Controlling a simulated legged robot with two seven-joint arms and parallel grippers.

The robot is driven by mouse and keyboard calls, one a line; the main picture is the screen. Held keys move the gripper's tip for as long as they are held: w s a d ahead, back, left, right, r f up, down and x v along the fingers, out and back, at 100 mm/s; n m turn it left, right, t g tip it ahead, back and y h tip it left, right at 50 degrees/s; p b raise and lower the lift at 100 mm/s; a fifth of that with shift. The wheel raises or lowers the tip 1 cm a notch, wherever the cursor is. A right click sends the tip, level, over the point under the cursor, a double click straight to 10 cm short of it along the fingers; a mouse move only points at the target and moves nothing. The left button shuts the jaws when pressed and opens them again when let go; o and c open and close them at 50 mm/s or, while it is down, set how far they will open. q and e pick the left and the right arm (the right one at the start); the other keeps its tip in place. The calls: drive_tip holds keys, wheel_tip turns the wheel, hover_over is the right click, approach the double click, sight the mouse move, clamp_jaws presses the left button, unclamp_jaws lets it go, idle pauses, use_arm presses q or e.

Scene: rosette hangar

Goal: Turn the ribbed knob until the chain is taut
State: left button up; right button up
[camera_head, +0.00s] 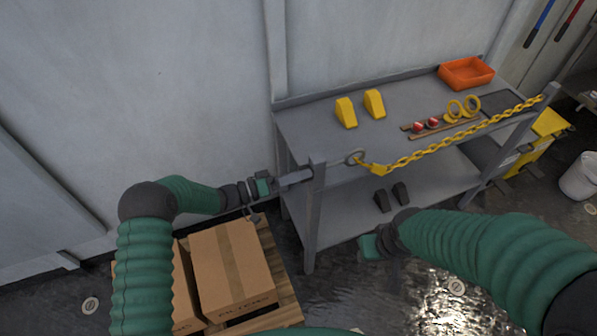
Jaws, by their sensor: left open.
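A yellow chain (455,142) runs along the front of the grey workbench, from a yellow hook (374,169) near the left post to the right post. It hangs in a slight sag. A grey tensioner body (295,178) sticks out to the left of the left post (316,200), and a ring (355,157) shows on the chain side. My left gripper (270,186) is open at the tensioner's left end. I cannot make out the ribbed knob there; the gripper seems to cover it. My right gripper (369,247) is low in front of the bench, away from the chain; its jaws are unclear.
The bench top (310,125) carries yellow wedges (346,112), red-and-white items (418,127), yellow rings (455,110) and an orange tray (466,73). Boxes (232,266) on a pallet stand below my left arm. A yellow bin (543,135) and white bucket (580,177) stand right.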

use_arm(q)
drive_tip(key=n+p, duration=0.2)
drive_tip(key=n, duration=1.6)
drive_tip(key=shift+n, duration=0.4)
drive_tip(key=shift+p, duration=0.3)
